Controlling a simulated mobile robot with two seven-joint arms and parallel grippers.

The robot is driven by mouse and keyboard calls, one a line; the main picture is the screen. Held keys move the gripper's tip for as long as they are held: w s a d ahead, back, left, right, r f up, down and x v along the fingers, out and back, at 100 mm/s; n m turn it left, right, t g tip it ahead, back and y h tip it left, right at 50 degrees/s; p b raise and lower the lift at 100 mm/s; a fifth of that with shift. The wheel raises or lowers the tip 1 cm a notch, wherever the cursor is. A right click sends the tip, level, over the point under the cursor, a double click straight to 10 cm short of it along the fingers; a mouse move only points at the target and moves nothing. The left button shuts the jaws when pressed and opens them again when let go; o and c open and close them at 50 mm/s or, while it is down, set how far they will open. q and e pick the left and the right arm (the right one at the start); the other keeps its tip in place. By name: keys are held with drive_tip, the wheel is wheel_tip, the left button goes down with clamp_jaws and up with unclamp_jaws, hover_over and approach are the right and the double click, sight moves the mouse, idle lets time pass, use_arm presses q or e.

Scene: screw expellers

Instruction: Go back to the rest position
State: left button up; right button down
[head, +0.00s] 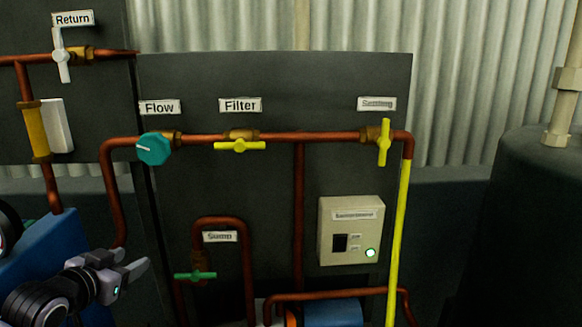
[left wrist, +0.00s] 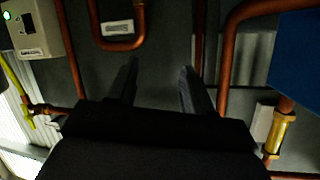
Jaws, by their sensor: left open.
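My left gripper (head: 127,266) is at the lower left of the head view, in front of the dark panel (head: 270,185). Its two fingers are apart with nothing between them. In the left wrist view the same gripper (left wrist: 158,88) shows two dark, spread fingers with the dark panel behind. It appears clear of the pipes. My right gripper is in neither view.
The panel carries copper pipes (head: 300,220), a teal Flow knob (head: 154,148), a yellow Filter handle (head: 240,147), another yellow handle (head: 384,142) and a green Sump handle (head: 195,276). A switch box (head: 350,230) has a lit green light. A dark tank (head: 525,230) stands right.

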use_arm(q)
drive_tip(key=s+d+f+g+h, duration=0.1)
drive_tip(key=s+d+f, duration=0.35)
drive_tip(key=f, duration=0.45)
drive_tip(key=s+d+f+g, duration=0.1)
drive_tip(key=s+d+f, duration=0.2)
drive_tip(key=s+f, duration=0.45)
drive_tip(key=s+d+f, duration=0.3)
drive_tip(key=s+f, duration=0.3)
drive_tip(key=s, duration=0.1)
drive_tip(key=s+d+f+n+g, duration=0.1)
drive_tip(key=s+d+f, duration=0.2)
drive_tip(key=s+f, duration=0.2)
drive_tip(key=s, duration=0.2)
drive_tip(key=shift+s+f+g, duration=0.3)
drive_tip(key=shift+s+f, duration=0.05)
drive_tip(key=shift+s, duration=0.05)
drive_tip(key=shift+d, duration=0.1)
